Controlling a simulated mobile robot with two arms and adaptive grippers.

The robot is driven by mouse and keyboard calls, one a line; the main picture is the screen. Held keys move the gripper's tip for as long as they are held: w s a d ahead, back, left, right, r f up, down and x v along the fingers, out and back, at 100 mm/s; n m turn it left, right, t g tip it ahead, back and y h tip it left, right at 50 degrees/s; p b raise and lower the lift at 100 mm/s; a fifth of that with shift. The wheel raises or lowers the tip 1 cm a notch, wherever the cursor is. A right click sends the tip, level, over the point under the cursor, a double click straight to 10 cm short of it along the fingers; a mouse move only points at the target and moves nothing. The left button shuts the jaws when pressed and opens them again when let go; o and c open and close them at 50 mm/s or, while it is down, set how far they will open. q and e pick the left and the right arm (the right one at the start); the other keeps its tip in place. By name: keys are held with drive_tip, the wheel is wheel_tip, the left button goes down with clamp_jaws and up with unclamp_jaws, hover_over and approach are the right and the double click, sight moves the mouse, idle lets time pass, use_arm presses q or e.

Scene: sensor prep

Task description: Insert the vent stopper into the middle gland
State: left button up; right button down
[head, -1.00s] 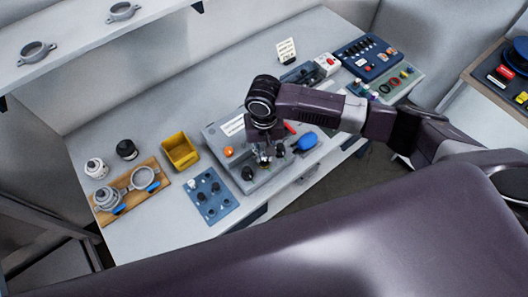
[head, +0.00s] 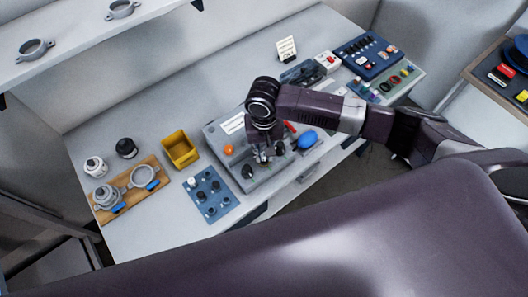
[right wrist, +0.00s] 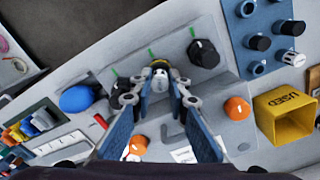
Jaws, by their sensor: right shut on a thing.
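My right gripper (head: 262,157) is over the grey fixture (head: 262,182), pointing down at its middle position. In the right wrist view the same gripper (right wrist: 161,84) is shut on a small pale stopper (right wrist: 160,81). The stopper is upright at the middle gland, between two black knobs, one on the right (right wrist: 203,53) and one on the left (right wrist: 122,95). The fingers and stopper hide the middle gland, so I cannot tell how deep the stopper sits. My left gripper is not in view.
A blue board (head: 209,197) with several black plugs and a yellow bin (head: 180,150) stand left of the fixture. An orange knob (head: 229,149) and a blue rounded thing (head: 308,140) are close to the gripper. A wooden tray (head: 127,201) is farther left.

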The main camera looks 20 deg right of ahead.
drive_tip(key=shift+f, duration=0.15)
drive_tip(key=c, duration=1.8)
unclamp_jaws()
drive_tip(key=shift+o, duration=0.2)
wheel_tip(320, 180, up, 3)
drive_tip(key=p, duration=0.3)
drive_tip(key=shift+f, duration=0.2)
drive_tip(key=shift+r+p, duration=0.65)
drive_tip(key=shift+r, duration=1.55)
